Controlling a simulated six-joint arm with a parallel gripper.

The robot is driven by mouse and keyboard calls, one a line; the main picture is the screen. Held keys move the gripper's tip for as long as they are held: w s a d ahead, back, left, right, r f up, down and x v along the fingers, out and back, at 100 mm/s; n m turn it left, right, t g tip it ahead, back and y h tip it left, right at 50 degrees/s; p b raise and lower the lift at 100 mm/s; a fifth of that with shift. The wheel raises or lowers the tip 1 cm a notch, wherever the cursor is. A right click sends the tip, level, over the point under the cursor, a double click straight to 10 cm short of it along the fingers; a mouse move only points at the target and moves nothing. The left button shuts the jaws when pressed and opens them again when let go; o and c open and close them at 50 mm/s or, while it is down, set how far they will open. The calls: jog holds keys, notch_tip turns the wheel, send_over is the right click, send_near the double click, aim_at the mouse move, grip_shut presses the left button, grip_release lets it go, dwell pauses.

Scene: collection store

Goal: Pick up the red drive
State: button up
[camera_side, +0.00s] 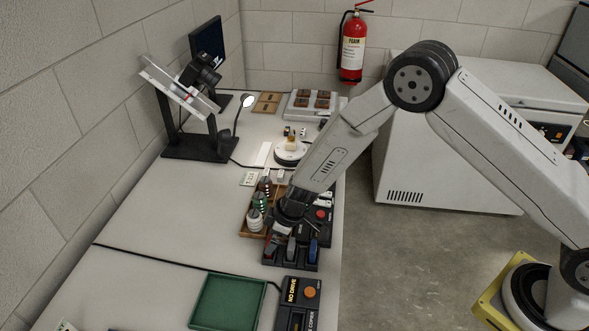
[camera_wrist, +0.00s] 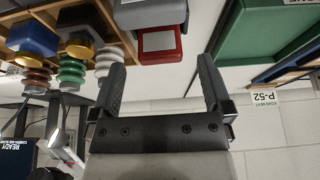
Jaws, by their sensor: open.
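The red drive (camera_wrist: 160,44) shows in the wrist view just beyond my fingertips, lined up with the gap between them, with a grey drive (camera_wrist: 152,12) beside it. In the side view the red drive (camera_side: 270,244) stands at the left of a dark rack, partly hidden by my gripper. A grey drive (camera_side: 291,248) and a blue drive (camera_side: 313,250) stand to its right. My gripper (camera_wrist: 161,66) is open and empty; in the side view it hangs low over the rack (camera_side: 290,266), its fingers hard to make out.
A wooden rack (camera_side: 245,222) with red, green and white ribbed pieces (camera_wrist: 72,70) stands close by. A green tray (camera_side: 228,302) and a black device marked "NO DRIVE" (camera_side: 298,305) lie nearer the camera. A cable crosses the table. The table's left part is clear.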

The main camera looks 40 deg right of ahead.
aim_at(269, 241)
jog(key=shift+x, duration=1.7)
jog(key=c, duration=1.3)
